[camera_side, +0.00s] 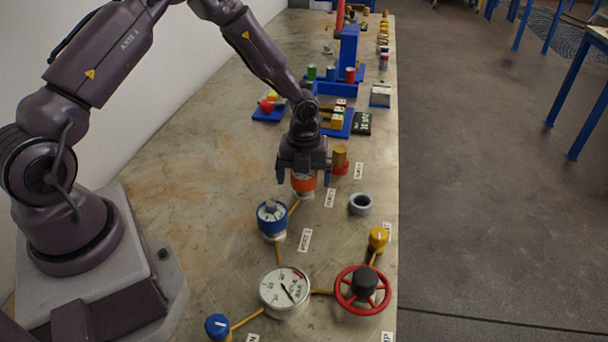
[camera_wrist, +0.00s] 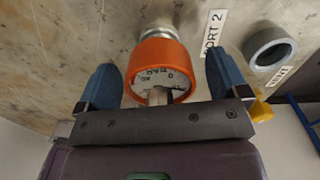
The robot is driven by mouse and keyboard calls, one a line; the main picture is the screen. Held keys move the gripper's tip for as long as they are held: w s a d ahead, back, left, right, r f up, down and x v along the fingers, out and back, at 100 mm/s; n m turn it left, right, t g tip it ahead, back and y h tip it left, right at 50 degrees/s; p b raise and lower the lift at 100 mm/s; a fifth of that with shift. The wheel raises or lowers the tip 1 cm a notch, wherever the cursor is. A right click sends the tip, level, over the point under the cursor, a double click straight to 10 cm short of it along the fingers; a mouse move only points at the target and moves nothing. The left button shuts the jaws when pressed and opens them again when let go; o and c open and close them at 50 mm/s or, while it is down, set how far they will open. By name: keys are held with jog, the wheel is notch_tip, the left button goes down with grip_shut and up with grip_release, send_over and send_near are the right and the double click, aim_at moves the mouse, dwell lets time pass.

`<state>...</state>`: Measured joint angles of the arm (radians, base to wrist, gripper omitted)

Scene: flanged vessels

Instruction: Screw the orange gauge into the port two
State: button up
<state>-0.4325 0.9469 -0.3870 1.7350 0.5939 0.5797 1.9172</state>
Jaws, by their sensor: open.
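The orange gauge (camera_side: 303,183) stands on the bench beneath my gripper (camera_side: 304,177). In the wrist view the orange gauge (camera_wrist: 161,70) has a white dial and sits against a silver threaded fitting (camera_wrist: 160,33). A label reading PORT 2 (camera_wrist: 212,33) is beside that fitting. My gripper (camera_wrist: 165,88) is open, with one blue finger on each side of the gauge. A gap shows between the gauge and each finger in the wrist view. Whether the gauge is fully seated in the port cannot be told.
A blue gauge (camera_side: 271,217), a white dial (camera_side: 284,289), a red handwheel (camera_side: 362,290) and a blue knob (camera_side: 217,326) are in front, linked by brass pipes. A grey ring (camera_side: 360,204) lies right. A brass-and-red fitting (camera_side: 340,158) stands close behind my gripper.

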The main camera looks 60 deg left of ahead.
notch_tip(320, 180, up, 13)
jog(key=shift+f, duration=0.1)
jog(key=n, duration=0.2)
jog(key=shift+s+d+n, duration=0.15)
jog(key=shift+n, duration=0.15)
jog(key=s+d+r+n+t, duration=0.2)
jog(key=s+r+n, duration=0.7)
jog(key=s+n, duration=0.2)
jog(key=s+d+r+n+t, duration=0.3)
jog(key=s+r+n, duration=0.6)
jog(key=s+n, duration=0.2)
jog(key=shift+d+r+n+t, duration=0.2)
jog(key=shift+r+n+t, duration=0.1)
jog(key=shift+r+n, duration=0.15)
jog(key=shift+w+f, duration=0.1)
jog(key=shift+c, duration=0.3)
